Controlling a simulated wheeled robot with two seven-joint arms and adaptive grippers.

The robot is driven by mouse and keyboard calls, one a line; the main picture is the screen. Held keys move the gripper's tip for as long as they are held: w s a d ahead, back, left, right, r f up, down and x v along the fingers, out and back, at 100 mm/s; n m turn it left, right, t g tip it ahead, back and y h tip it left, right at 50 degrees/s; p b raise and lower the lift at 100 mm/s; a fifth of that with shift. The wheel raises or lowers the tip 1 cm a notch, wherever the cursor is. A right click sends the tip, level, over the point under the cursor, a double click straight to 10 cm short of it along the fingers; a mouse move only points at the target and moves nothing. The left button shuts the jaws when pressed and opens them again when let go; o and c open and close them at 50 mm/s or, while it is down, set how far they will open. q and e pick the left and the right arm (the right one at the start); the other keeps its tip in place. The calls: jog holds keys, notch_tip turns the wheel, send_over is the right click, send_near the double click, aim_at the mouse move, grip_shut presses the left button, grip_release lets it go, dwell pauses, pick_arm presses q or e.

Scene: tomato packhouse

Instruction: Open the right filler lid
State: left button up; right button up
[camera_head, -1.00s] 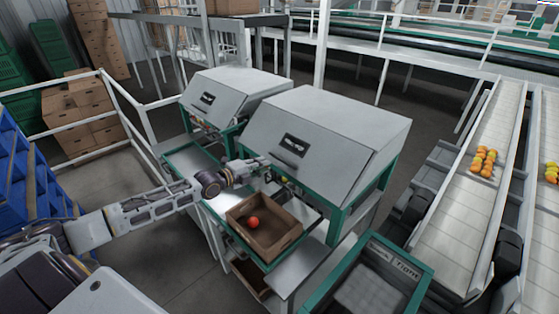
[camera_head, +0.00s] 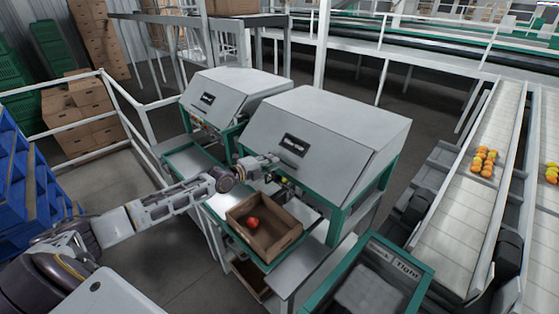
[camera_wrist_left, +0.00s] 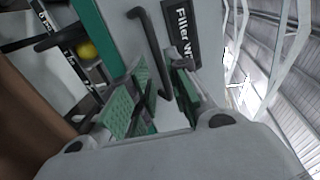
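The right filler lid (camera_head: 330,128) is a grey sloped cover that lies shut on its green-framed machine. A dark handle and label (camera_head: 294,145) sit on its front face. My left gripper (camera_head: 272,160) is at the lower left of this lid, just below the handle. In the left wrist view, the two green-padded fingers (camera_wrist_left: 162,86) are apart, and the black bar handle (camera_wrist_left: 150,50) reaches into the gap between them. A dark "Filler" label (camera_wrist_left: 181,28) is beside the handle. Whether a finger touches the handle is unclear. My right gripper is out of view.
The left filler lid (camera_head: 232,92) is also shut. A cardboard box (camera_head: 284,241) with one red tomato (camera_head: 252,222) stands on the shelf below my left gripper. A green-edged bin (camera_head: 424,277) is at the lower right, and a conveyor (camera_head: 455,195) runs beyond it.

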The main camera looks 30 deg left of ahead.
pick_arm(q)
jog(key=shift+x, duration=2.7)
grip_shut()
